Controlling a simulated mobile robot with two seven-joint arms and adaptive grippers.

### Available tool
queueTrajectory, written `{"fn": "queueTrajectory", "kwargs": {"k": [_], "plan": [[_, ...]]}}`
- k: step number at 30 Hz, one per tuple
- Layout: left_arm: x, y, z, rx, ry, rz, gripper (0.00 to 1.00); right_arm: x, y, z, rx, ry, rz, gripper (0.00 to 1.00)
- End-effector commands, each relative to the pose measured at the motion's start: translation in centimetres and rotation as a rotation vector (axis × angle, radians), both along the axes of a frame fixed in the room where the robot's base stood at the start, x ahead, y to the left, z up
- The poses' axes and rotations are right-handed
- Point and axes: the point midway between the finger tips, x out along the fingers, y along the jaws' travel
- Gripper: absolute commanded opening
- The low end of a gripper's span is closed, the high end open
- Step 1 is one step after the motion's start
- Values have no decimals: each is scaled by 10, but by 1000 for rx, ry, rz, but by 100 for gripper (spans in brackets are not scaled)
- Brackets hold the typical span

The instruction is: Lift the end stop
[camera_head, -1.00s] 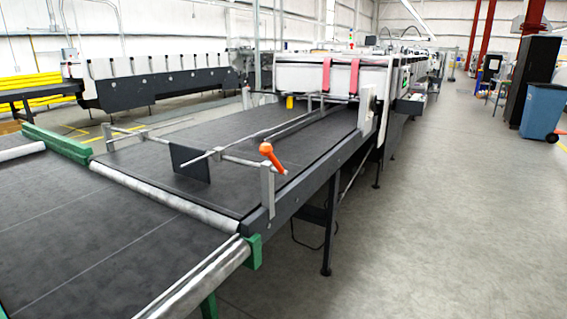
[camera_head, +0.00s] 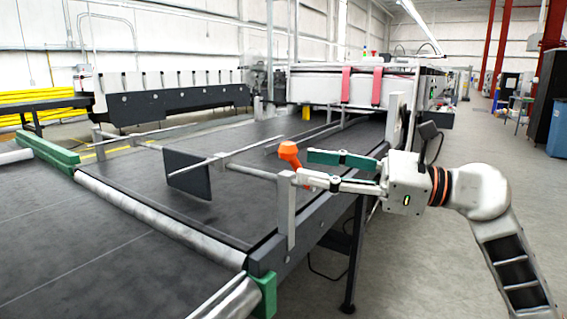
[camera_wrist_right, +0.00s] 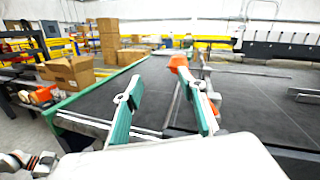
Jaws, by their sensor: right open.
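The end stop is a dark flat plate (camera_head: 187,174) hanging from a metal cross rod (camera_head: 237,169) over the grey belt. An orange lever handle (camera_head: 289,151) with a round knob sits at the rod's near end, by an upright post (camera_head: 285,213). The knob also shows in the wrist view (camera_wrist_right: 178,62). My right gripper (camera_head: 305,167) is open, with its green-padded fingers pointing left at the handle. In the wrist view, the knob lies beyond the fingertips (camera_wrist_right: 160,88), close to the right-hand finger. I cannot tell whether they touch. My left gripper is out of view.
The conveyor belt (camera_head: 110,205) has a metal roller (camera_head: 155,222) and green end blocks (camera_head: 45,150). The dark side rail (camera_head: 325,210) runs below my right gripper. The floor (camera_head: 410,270) to the right is clear. Cardboard boxes (camera_wrist_right: 68,72) show in the wrist view.

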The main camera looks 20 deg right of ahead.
Motion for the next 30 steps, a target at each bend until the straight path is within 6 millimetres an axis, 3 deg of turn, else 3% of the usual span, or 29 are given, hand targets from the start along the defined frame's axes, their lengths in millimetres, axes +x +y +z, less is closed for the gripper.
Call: {"fn": "queueTrajectory", "kwargs": {"k": [4,8,21,30], "plan": [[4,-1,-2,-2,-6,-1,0,10,-18,6,-130,-78,-84,41],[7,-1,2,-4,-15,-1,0,14,-23,12,-170,-105,-114,41],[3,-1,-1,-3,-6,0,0,55,20,14,-170,-108,-116,41],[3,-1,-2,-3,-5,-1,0,66,32,14,-172,-107,-118,41]]}}
